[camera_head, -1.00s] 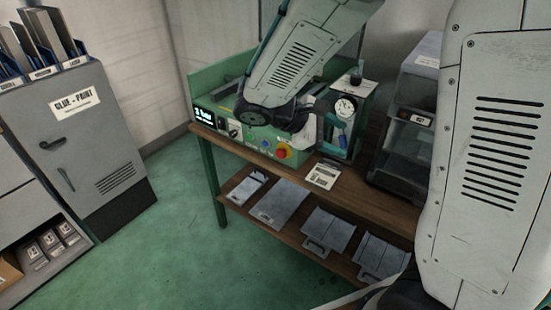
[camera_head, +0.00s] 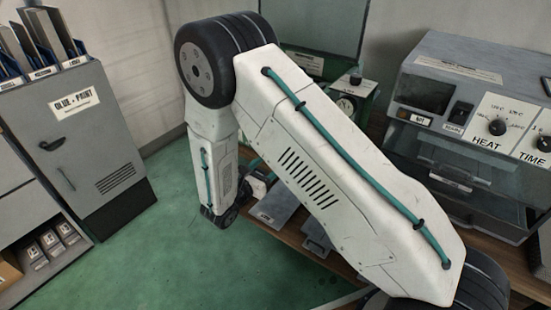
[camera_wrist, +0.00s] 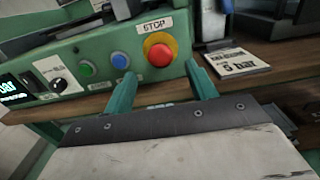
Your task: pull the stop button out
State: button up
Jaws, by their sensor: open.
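The stop button (camera_wrist: 159,53) is a red mushroom head on a yellow ring, under a STOP label (camera_wrist: 155,26), on the green front panel (camera_wrist: 100,45) of a machine in the wrist view. My gripper (camera_wrist: 163,84) is open, with its two green fingers pointing toward the panel. The button shows between and beyond the fingertips, and nothing is held. The fingers appear apart from the button; the exact gap cannot be told.
A blue button (camera_wrist: 88,68), a green button (camera_wrist: 120,60) and a black knob (camera_wrist: 59,85) sit left of the stop button. A heater box (camera_head: 470,110) stands at the bench's right.

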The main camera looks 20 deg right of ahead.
jog(key=x, duration=0.5)
jog(key=shift+d, duration=0.1)
